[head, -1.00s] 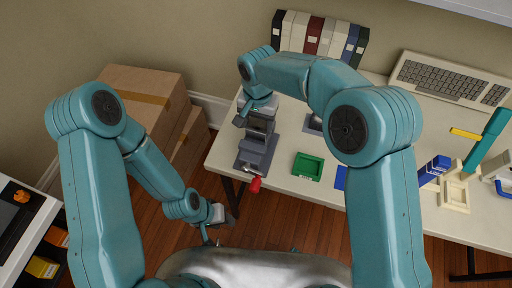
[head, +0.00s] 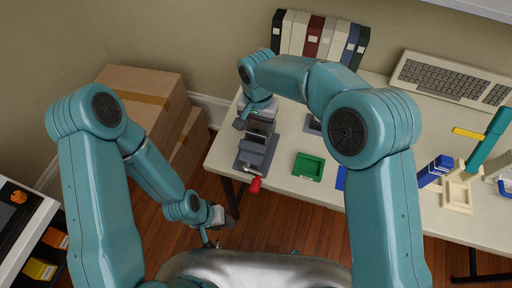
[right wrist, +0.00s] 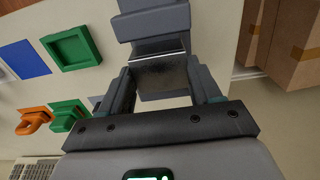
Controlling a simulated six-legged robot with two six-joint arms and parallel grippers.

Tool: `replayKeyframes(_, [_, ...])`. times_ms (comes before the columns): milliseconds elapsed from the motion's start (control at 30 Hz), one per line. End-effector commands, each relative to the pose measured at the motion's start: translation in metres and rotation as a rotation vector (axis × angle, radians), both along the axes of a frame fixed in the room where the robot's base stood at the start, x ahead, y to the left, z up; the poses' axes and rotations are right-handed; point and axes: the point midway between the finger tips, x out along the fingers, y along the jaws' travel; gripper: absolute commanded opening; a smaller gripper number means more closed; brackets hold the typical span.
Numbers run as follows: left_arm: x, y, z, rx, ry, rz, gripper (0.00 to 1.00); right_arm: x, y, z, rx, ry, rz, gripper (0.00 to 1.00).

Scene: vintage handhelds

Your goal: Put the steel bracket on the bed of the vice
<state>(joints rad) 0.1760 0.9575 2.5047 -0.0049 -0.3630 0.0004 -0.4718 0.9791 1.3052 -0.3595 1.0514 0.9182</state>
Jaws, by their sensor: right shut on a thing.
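The grey vice (head: 254,155) stands at the table's left end, with a red-tipped handle (head: 255,185) at its front. Its blue-grey body also shows at the top of the right wrist view (right wrist: 155,22). My right gripper (head: 256,118) is at the vice's far end, partly covered by its own arm in the head view. In the right wrist view its fingers (right wrist: 164,90) are shut on the steel bracket (right wrist: 162,78), a dark metallic piece with a bright edge. The bracket appears close to the vice; contact is unclear. My left gripper (head: 222,220) hangs low, off the table; its jaws are unclear.
A green tray (head: 308,166) and a blue mat (head: 341,178) lie right of the vice. Several binders (head: 318,36) and a keyboard (head: 453,80) are at the back. Cardboard boxes (head: 150,95) stand left of the table (head: 222,152). Orange (right wrist: 33,120) and green (right wrist: 68,113) pieces show in the wrist view.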

Motion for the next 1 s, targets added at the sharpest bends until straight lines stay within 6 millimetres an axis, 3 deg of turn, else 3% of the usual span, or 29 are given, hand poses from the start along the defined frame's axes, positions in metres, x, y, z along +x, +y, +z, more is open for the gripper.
replayKeyframes(33, [0.000, 0.000, 0.000, 0.000, 0.000, 0.000, 0.43, 0.000, 0.000, 0.000, 0.000, 0.000, 0.000, 0.70])
replayKeyframes(100, [0.000, 0.000, 0.000, 0.000, 0.000, 0.000, 0.43, 0.000, 0.000, 0.000, 0.000, 0.000, 0.000, 0.92])
replayKeyframes(400, [0.000, 0.000, 0.000, 0.000, 0.000, 0.000, 0.43, 0.000, 0.000, 0.000, 0.000, 0.000, 0.000, 0.93])
replayKeyframes(533, [0.000, 0.000, -0.003, 0.000, 0.000, 0.000, 0.43, 0.001, 0.000, 0.012, 0.001, -0.004, 0.000, 0.93])
replayKeyframes(1000, [0.000, 0.000, -0.006, 0.000, 0.000, 0.000, 0.43, 0.001, 0.001, 0.129, 0.003, -0.005, 0.000, 0.93])
